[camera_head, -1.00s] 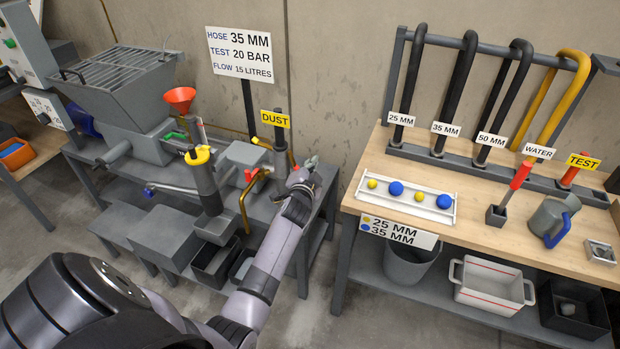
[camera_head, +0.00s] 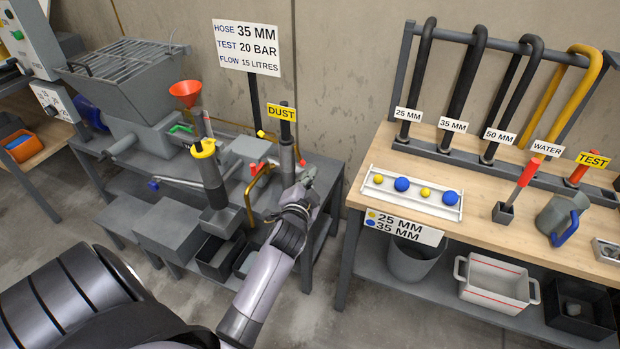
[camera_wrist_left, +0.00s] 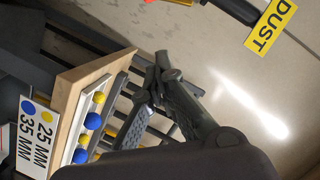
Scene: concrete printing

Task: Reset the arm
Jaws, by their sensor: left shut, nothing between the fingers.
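My left arm (camera_head: 262,290) reaches up from the bottom of the head view. Its gripper (camera_head: 308,178) is over the right end of the grey machine bench, just right of the post with the yellow DUST label (camera_head: 282,112). In the left wrist view the left gripper's fingers (camera_wrist_left: 166,68) are closed together with nothing between them. The DUST label (camera_wrist_left: 271,25) also shows at the top right of the wrist view. My right gripper is in neither view.
The grey bench (camera_head: 318,168) carries a hopper (camera_head: 125,62), a red funnel (camera_head: 185,92) and pipework close to my arm. To the right, a wooden bench (camera_head: 375,160) holds a tray of balls (camera_head: 448,213), a hose rack and a jug (camera_head: 556,218). A floor gap separates the benches.

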